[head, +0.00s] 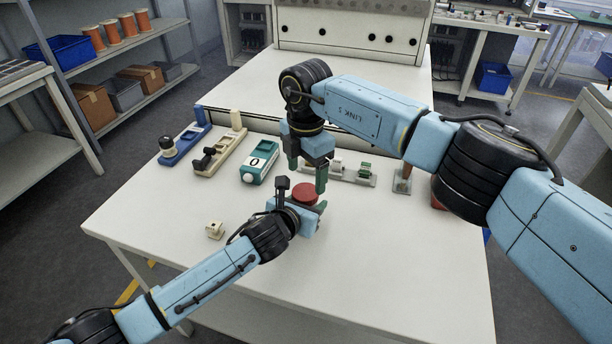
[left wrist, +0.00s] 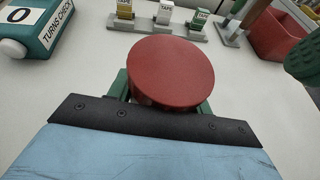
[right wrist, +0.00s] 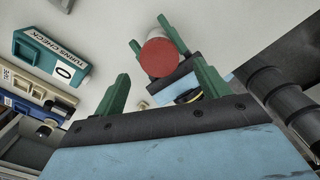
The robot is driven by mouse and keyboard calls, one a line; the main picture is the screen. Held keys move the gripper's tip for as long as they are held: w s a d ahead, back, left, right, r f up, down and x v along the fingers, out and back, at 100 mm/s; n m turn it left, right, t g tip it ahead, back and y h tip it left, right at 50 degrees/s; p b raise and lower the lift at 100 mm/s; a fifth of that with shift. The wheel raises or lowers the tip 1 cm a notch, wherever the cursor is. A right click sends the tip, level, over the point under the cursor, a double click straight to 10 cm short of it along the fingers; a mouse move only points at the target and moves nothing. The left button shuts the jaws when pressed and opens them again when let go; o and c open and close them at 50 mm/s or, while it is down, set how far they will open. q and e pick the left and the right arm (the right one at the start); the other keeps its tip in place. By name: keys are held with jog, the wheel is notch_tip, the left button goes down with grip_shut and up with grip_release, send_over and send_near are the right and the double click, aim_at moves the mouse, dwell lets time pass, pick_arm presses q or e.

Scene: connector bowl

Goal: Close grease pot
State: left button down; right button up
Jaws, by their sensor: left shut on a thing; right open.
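The grease pot (head: 304,193) shows as a round red top near the middle of the table. The red disc also shows large in the left wrist view (left wrist: 171,70) and in the right wrist view (right wrist: 161,58). My left gripper (head: 305,203) is shut on the pot from the near side, its green fingers below the red disc.
A teal turns-check box (head: 260,162) stands to the left, with a beige fixture (head: 222,155) and a blue fixture (head: 185,144) beyond it. A small cream block (head: 215,229) lies left of the pot. A tape rack (head: 352,173) stands behind. The front right table is clear.

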jog(key=shift+c, duration=0.3)
jog(key=n, duration=0.2)
jog(key=d+n, duration=0.1)
jog(key=n, duration=0.1)
jog(key=shift+w+r, duration=0.1)
jog(key=n, duration=0.5)
jog(key=shift+d+r, duration=0.15)
jog(key=shift+d, duration=0.2)
jog(key=n, duration=0.3)
jog(key=shift+w+r+n, duration=0.1)
jog(key=shift+r+n, duration=0.1)
jog(key=shift+n, duration=0.2)
jog(key=n, duration=0.5)
jog(key=shift+a+r+n, duration=0.1)
jog(key=shift+r+n, duration=0.1)
jog(key=shift+n, duration=0.1)
jog(key=n, duration=0.5)
jog(key=shift+a+r+n, duration=0.25)
jog(key=shift+n, duration=0.05)
jog(key=n, duration=0.3)
jog(key=shift+a+r+n, duration=0.15)
jog(key=shift+r+n, duration=0.05)
jog(key=shift+n, duration=0.1)
jog(key=n, duration=0.5)
jog(key=shift+a+r+n, duration=0.25)
jog(key=shift+n, duration=0.05)
jog(key=n, duration=0.5)
jog(key=shift+s+a+r, duration=0.2)
